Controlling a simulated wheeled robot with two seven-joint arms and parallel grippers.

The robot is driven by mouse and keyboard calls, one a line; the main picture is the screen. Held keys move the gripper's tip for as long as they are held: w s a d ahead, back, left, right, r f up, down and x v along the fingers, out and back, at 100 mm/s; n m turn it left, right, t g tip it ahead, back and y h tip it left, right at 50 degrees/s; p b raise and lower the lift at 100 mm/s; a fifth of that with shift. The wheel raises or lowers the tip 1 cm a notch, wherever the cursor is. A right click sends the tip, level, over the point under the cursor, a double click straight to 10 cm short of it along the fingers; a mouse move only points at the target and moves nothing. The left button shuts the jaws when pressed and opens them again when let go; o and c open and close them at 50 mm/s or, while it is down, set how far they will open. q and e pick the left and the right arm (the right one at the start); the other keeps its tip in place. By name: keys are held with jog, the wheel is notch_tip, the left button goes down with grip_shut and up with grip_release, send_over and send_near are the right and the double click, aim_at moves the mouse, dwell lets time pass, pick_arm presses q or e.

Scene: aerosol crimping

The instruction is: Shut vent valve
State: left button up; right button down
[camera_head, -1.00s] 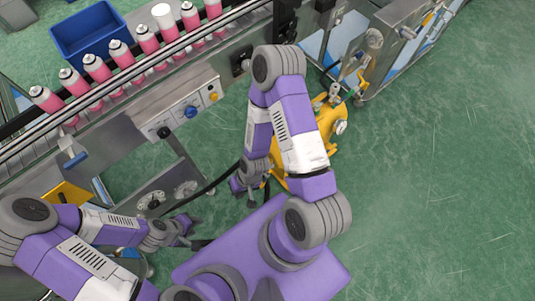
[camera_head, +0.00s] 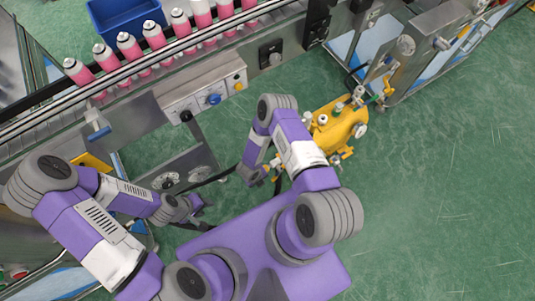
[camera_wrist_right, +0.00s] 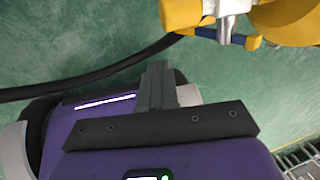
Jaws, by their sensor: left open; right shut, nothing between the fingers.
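A yellow tank (camera_head: 338,126) stands on the floor to the right of my right arm, with metal fittings on top and yellow valve parts (camera_head: 345,155) low on its near side. In the right wrist view, a yellow fitting (camera_wrist_right: 181,13) with a metal body and a blue handle (camera_wrist_right: 230,39) shows at the top edge. Which part is the vent valve, I cannot tell for certain. My right gripper (camera_wrist_right: 158,85) is shut and empty, apart from the blue handle. My left gripper (camera_head: 199,213) is open and empty beside the machine's lower front, away from the tank.
A conveyor (camera_head: 150,80) with several pink cans runs along the upper left, above a control box (camera_head: 205,95) with knobs. A blue bin (camera_head: 122,15) lies behind it. A dark hose (camera_wrist_right: 90,80) crosses the floor near my right gripper. Green floor at right is clear.

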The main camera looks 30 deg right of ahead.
jog(key=d+f+b, duration=0.5)
jog(key=f, duration=0.6)
jog(key=shift+w+d+b, duration=0.2)
jog(key=shift+d+b, duration=0.15)
jog(key=shift+d, duration=0.05)
